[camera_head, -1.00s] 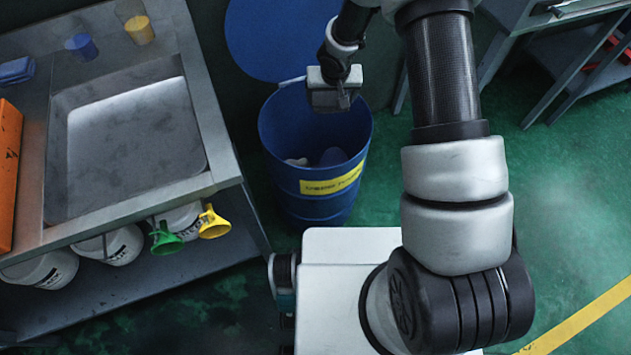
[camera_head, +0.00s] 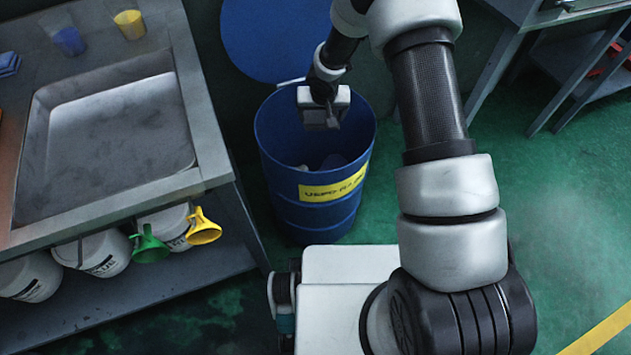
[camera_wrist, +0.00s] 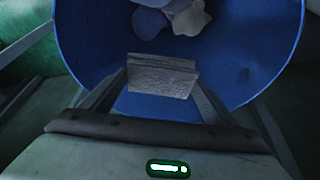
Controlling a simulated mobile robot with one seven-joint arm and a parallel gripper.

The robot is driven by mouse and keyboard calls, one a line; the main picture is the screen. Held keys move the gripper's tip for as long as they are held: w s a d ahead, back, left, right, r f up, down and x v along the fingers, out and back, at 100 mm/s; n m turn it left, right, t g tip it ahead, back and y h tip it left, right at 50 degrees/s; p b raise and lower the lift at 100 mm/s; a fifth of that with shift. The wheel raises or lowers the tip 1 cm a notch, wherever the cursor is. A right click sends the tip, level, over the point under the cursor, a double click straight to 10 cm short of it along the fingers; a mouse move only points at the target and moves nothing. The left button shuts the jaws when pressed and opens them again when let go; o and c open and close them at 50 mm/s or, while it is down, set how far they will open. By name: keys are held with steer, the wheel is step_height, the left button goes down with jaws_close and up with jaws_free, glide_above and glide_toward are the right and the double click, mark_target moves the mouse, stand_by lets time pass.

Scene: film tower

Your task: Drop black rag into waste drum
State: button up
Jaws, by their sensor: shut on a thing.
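The waste drum (camera_head: 275,200) is an open blue barrel with a yellow label, in the middle of the head view. In the wrist view its blue inner wall (camera_wrist: 262,50) fills the upper part. My gripper (camera_head: 324,120) is over the drum's mouth. In the wrist view my gripper (camera_wrist: 162,80) is shut on the rag (camera_wrist: 160,78), a folded dark grey cloth between the two fingers. In the head view the rag hangs small and dark under the gripper, hard to make out.
Pale and blue cloths (camera_wrist: 188,18) lie inside the drum. The drum's blue lid (camera_head: 270,45) stands open behind it. A metal sink bench (camera_head: 200,165) with funnels and white buckets is at left. A metal table (camera_head: 500,60) is at right. Green floor is free between.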

steer(key=o, duration=1.1)
steer(key=shift+r, duration=0.1)
steer(key=p+v, duration=0.4)
steer(key=v, duration=1.3)
steer(key=shift+s+r, duration=0.1)
steer(key=shift+s, duration=0.05)
